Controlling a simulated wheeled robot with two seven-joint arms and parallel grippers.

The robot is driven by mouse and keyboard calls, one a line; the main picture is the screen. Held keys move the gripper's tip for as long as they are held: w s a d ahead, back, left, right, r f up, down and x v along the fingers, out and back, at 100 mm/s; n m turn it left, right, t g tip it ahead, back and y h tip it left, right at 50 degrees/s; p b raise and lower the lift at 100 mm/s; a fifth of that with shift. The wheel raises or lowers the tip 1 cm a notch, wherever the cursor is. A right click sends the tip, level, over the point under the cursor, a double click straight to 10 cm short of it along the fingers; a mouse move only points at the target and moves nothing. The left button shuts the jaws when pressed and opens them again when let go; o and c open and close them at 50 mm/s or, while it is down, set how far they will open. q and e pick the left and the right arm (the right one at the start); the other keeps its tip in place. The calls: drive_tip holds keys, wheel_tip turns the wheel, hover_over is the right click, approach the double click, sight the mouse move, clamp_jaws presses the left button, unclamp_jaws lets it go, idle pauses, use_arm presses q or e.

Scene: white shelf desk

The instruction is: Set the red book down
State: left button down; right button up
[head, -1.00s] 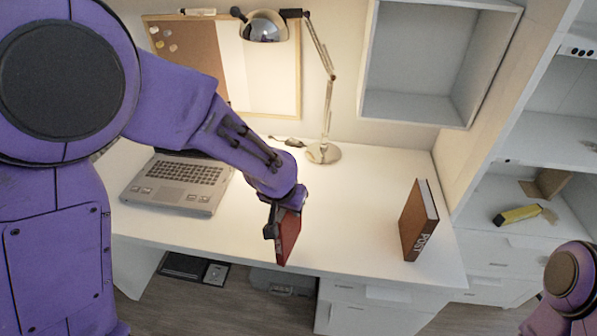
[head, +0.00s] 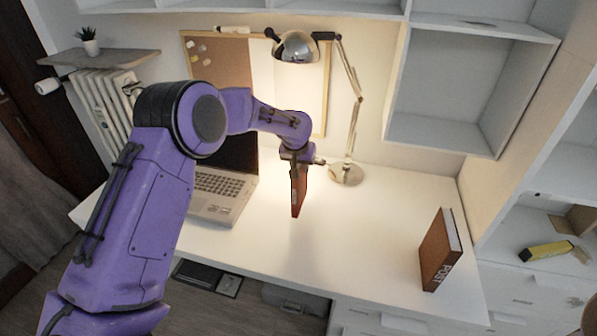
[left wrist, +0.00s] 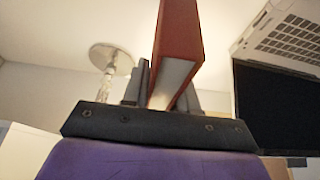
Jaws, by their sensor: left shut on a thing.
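The red book (head: 299,190) hangs upright from my left gripper (head: 298,158) in the head view, above the middle of the white desk (head: 350,230). The gripper is shut on the book's upper end. The left wrist view shows the red book (left wrist: 178,40) between the two dark fingers (left wrist: 160,92), with its cover and pale page edge visible. I cannot tell whether the book's lower end touches the desk. My right gripper is not in view.
An open laptop (head: 222,190) stands left of the book. A desk lamp (head: 346,173) has its base just right of it. A brown book (head: 440,250) stands upright at the desk's right. The desk between lamp and brown book is clear.

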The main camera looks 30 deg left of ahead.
use_arm(q)
drive_tip(key=x, duration=0.1)
drive_tip(key=p+x, duration=0.1)
drive_tip(key=x, duration=0.2)
drive_tip(key=shift+s+a+f, duration=0.1)
drive_tip(key=shift+s+f, duration=0.1)
drive_tip(key=shift+s, duration=0.1)
drive_tip(key=shift+f, duration=0.15)
drive_tip(key=c, duration=0.9)
unclamp_jaws()
